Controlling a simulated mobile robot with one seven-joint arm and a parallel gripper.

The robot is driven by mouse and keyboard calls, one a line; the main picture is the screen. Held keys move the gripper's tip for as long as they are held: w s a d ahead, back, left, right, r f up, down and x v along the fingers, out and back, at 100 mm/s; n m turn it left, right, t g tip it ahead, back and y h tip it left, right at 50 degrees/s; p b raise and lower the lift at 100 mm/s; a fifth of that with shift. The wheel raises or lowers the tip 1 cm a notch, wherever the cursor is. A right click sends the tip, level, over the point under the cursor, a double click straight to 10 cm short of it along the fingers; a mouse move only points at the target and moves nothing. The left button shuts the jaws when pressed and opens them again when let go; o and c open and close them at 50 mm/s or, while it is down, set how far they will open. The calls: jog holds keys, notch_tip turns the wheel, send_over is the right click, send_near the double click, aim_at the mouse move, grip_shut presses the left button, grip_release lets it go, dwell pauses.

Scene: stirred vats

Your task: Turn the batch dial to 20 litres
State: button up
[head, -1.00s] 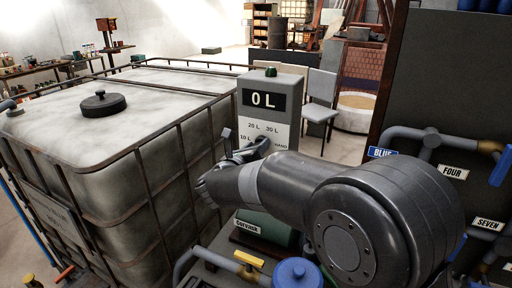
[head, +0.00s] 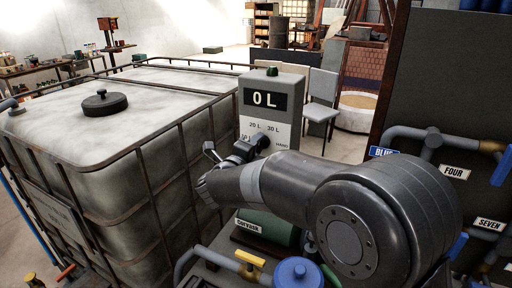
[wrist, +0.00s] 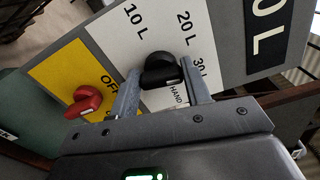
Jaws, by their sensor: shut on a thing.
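The batch dial is a black knob (wrist: 160,68) on a white panel marked 10 L, 20 L, 30 L and HAND. My gripper (wrist: 161,72) has one finger on each side of the knob and is shut on it. I cannot tell for sure which mark the knob points to. In the head view my gripper (head: 240,150) is at the front of the grey dosing post (head: 285,105), and my arm hides part of the panel. The display (head: 264,99) on the post reads 0 L.
A red knob (wrist: 83,101) marked OFF sits on a yellow panel beside the dial. A large caged tank (head: 95,165) stands close on the left. Pipes and a blue-capped fitting (head: 297,271) lie below my arm. A dark panel with labelled pipes (head: 450,90) stands right.

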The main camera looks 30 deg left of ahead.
jog(key=shift+f+n, duration=0.15)
jog(key=shift+n, duration=1.75)
jog(key=shift+f+n, duration=0.1)
jog(key=shift+n, duration=1.8)
jog(key=o, duration=1)
jog(key=s, duration=1.1)
jog(key=shift+w, duration=0.15)
